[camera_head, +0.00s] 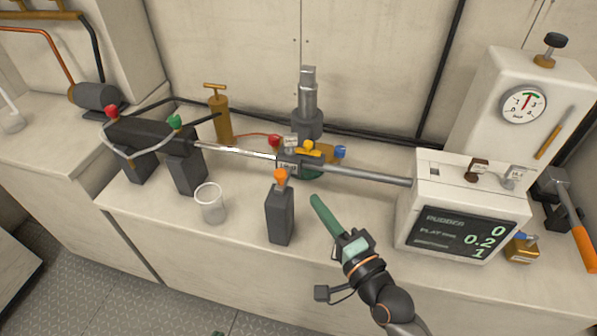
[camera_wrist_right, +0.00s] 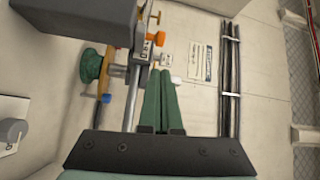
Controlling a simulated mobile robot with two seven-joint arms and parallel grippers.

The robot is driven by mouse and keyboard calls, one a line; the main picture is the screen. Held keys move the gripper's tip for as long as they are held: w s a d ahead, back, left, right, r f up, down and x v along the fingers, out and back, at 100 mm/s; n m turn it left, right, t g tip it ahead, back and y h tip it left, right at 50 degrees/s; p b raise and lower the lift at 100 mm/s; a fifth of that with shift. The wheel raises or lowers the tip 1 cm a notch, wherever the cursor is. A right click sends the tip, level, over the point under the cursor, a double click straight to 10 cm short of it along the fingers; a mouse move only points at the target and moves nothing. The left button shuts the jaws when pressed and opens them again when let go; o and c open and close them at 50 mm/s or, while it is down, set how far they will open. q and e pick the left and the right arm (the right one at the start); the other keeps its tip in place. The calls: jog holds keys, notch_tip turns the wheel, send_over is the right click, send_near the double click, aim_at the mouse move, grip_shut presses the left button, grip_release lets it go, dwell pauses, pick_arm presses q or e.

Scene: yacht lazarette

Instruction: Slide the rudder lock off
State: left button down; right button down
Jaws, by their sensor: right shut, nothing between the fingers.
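A long silver rod (camera_head: 365,175) runs from a dark cylinder at the left to a white box at the right. A small grey block with a pale label (camera_head: 288,167) sits on the rod near its middle; it may be the rudder lock, but its label is too small to read. A yellow fitting (camera_head: 309,148) and a blue knob sit close by it. My right gripper (camera_head: 316,199), with green fingers, is shut and empty, in front of the rod and apart from it. In the right wrist view its fingertips (camera_wrist_right: 160,70) are together. My left gripper is not in view.
A dark post with an orange knob (camera_head: 280,215) stands left of my right gripper. A clear cup (camera_head: 210,203) stands further left. The white box carries a dark screen (camera_head: 457,234). A grey upright shaft (camera_head: 308,105) rises behind the rod. The front bench edge is mostly clear.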

aim_at(283, 175)
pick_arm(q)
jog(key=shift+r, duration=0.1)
pick_arm(e)
jog(key=x, duration=1)
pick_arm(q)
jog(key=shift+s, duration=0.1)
pick_arm(e)
jog(key=shift+f, duration=0.15)
